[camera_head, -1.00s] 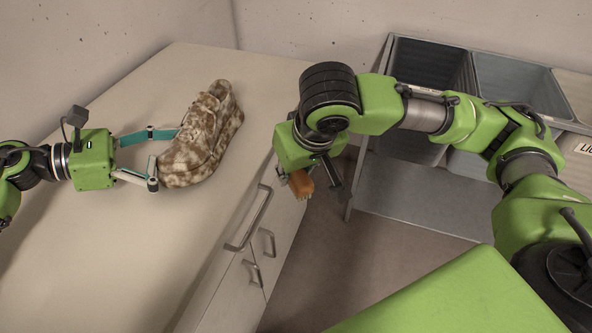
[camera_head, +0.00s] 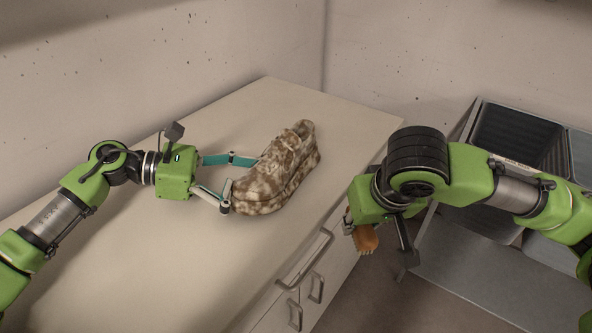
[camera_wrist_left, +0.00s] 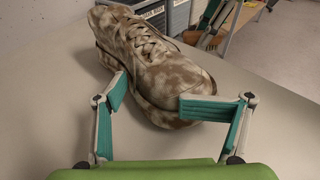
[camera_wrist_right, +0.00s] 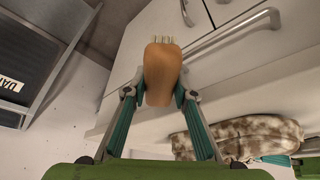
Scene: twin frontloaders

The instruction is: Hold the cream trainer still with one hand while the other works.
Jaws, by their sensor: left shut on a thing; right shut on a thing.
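The cream trainer (camera_head: 280,170) is blotched with brown and stands on the counter. My left gripper (camera_head: 243,182) is shut on its near end, one finger on each side. In the left wrist view the trainer (camera_wrist_left: 150,60) lies between the fingers (camera_wrist_left: 150,97), its laces facing up. My right gripper (camera_wrist_right: 157,92) is shut on a wooden-backed brush (camera_wrist_right: 162,75) with pale bristle tufts at its far end. In the head view the brush (camera_head: 364,238) hangs beside the counter's front edge, apart from the trainer.
The counter (camera_head: 130,260) is bare around the trainer. Its front has drawers with bar handles (camera_head: 305,262). Grey bins (camera_head: 515,140) stand in a metal rack at the right. A wall (camera_head: 200,70) runs behind the counter.

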